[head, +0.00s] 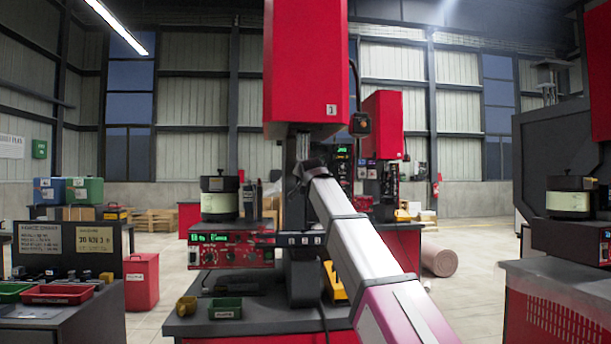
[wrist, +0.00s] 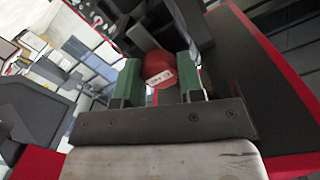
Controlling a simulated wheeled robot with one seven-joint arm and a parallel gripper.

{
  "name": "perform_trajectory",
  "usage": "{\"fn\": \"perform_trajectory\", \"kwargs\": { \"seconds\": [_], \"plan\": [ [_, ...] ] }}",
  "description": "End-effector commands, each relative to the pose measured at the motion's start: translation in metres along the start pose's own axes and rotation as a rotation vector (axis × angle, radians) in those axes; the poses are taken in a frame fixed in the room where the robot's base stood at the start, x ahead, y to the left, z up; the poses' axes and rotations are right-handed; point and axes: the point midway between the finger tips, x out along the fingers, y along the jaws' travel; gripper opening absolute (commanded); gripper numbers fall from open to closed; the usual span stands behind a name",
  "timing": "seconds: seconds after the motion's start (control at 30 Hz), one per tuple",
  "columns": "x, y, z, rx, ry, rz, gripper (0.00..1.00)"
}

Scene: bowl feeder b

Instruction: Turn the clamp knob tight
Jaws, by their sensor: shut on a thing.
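The clamp knob (wrist: 158,68) is a red round cap with a white label, seen in the wrist view. It sits between the two green fingers of my gripper (wrist: 160,72), which is shut on it. Dark metal parts stand just behind and beside the knob. In the head view my arm reaches to the column under a red press head (head: 306,65). There I cannot make out the knob or my fingers behind the arm's dark end. How tight the knob is does not show.
A red control unit (head: 232,250) with a green display carries a black and cream bowl feeder (head: 220,200) on the bench left of my arm. Open floor lies at the left.

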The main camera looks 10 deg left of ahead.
Motion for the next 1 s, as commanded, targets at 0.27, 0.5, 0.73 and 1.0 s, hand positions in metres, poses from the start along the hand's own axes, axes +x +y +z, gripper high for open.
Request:
{"fn": "perform_trajectory", "kwargs": {
  "seconds": [0.27, 0.5, 0.73, 1.0],
  "plan": [
    [0.0000, -0.0003, -0.0003, 0.057, -0.002, -0.003, 0.12],
    [-0.0001, -0.0005, -0.0002, 0.064, -0.002, -0.003, 0.12],
    [-0.0001, -0.0005, -0.0001, 0.064, -0.002, -0.003, 0.55],
    [0.0000, -0.0003, -0.0001, 0.062, -0.002, -0.003, 0.61]
  ]
}}
